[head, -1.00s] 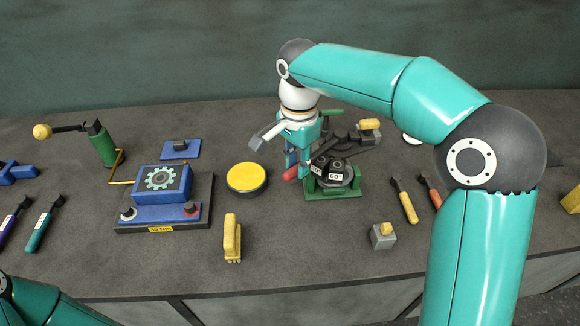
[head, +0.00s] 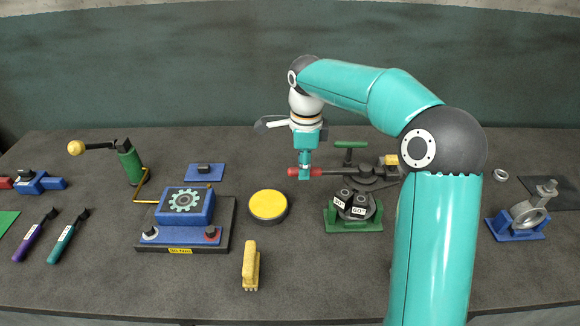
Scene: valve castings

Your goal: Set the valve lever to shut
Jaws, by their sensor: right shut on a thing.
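The valve lever is a dark bar with a red grip (head: 317,171), reaching left from a round dark hub (head: 365,171). It lies nearly level across the picture. My right gripper (head: 305,173) comes down from above and is shut on the red grip; its fingers hide part of the grip. A green T-handle (head: 350,146) stands behind the hub. In front sits a green base (head: 354,226) with dark blocks, one labelled 60°. My left gripper is not in view.
A yellow round pad (head: 268,205), a yellow brush (head: 251,266) and a blue gear box (head: 186,207) on a dark plate lie left of the valve.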

